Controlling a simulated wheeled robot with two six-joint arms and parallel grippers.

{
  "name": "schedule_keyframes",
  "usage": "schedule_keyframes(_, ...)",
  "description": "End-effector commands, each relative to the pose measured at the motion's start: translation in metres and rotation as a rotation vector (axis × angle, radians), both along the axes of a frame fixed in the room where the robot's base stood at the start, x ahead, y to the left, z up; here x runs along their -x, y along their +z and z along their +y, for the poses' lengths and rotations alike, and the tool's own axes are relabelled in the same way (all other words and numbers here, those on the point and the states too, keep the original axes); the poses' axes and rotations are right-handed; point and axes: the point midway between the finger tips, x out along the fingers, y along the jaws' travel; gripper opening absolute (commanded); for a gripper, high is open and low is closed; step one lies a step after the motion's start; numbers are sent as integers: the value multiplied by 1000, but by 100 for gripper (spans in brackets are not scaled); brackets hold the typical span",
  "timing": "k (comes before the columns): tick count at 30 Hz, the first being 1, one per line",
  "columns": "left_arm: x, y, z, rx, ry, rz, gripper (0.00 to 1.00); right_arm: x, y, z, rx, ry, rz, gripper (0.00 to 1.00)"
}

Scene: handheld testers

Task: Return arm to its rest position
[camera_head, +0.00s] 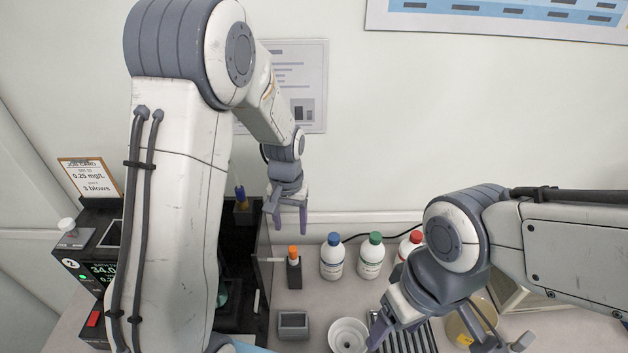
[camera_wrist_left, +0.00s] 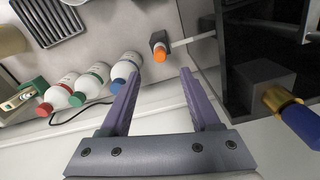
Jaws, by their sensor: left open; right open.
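My left gripper (camera_head: 289,229) is open and empty, pointing down in the air in front of the back wall. In the left wrist view its two purple fingers (camera_wrist_left: 160,78) stand apart with nothing between them. My left arm comes in from the left, bends high up and hides part of the bench. My right gripper (camera_head: 450,346) is low at the right, its fingers spread apart over the slatted rack (camera_head: 422,338) and cut close to the lower edge. I see nothing held in it.
Blue-capped (camera_head: 332,262), green-capped (camera_head: 371,262) and red-capped (camera_head: 411,243) bottles stand along the wall. An orange-capped piece (camera_head: 293,267) stands in a black holder. A white bowl (camera_head: 348,337) and grey box (camera_head: 293,324) are in front. A tester (camera_head: 98,268) stands left.

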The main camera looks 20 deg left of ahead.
Motion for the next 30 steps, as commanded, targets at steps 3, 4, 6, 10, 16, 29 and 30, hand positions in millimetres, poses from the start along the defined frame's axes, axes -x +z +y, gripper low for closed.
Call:
schedule_keyframes(3,1,1,-2,0,-4,-1,63,0,0,0,0,0,0,69)
schedule_keyframes(4,1,3,-4,1,-10,-2,63,0,0,0,0,0,0,69)
schedule_keyframes(6,8,12,-17,3,-42,-7,63,0,0,0,0,0,0,69)
schedule_keyframes(10,41,45,-63,16,-169,-21,63,0,0,0,0,0,0,69)
schedule_keyframes(16,136,93,-126,48,-436,-34,63,0,0,0,0,0,0,69)
schedule_keyframes(29,235,112,-143,86,-691,-31,63,0,0,0,0,0,0,69)
schedule_keyframes(30,235,112,-143,86,-691,-31,63,0,0,0,0,0,0,69)
